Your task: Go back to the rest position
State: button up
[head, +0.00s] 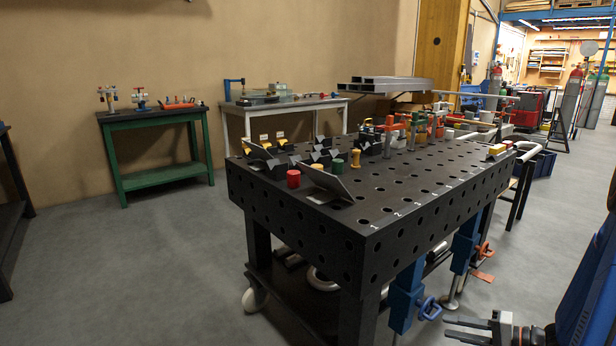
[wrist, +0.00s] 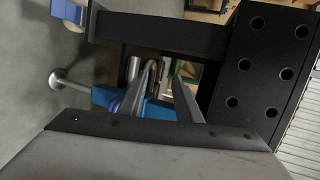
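My gripper (head: 452,328) is low at the bottom right corner of the head view, beside the front right of the black welding table (head: 400,235). Its two fingers point left and stand apart, with nothing seen between them. In the wrist view the fingers (wrist: 145,90) also look apart. Behind them show the table's dark leg (wrist: 165,38), blue clamp parts (wrist: 155,108) and some bent metal tubes, all at a distance from the fingers.
The table's holed side (wrist: 265,65) fills the upper right of the wrist view. Colored cylinders and fixtures stand on top. A green bench (head: 155,178) is at the back left. The left floor (head: 110,265) is clear.

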jog(key=s+a+r+n+g+h, duration=0.2)
jog(key=s+a+r+n+g, duration=0.1)
jog(key=s+a+r+g, duration=0.25)
jog(key=s+a+r+n+g+h, duration=0.1)
jog(key=s+a+r+n+g, duration=0.15)
jog(key=s+a+r, duration=0.5)
jog(key=s+r+n+t+h, duration=0.2)
jog(key=s+r+t+h, duration=0.2)
jog(key=s+r+h, duration=0.4)
jog(key=shift+s+a, duration=0.45)
jog(key=shift+s, duration=0.5)
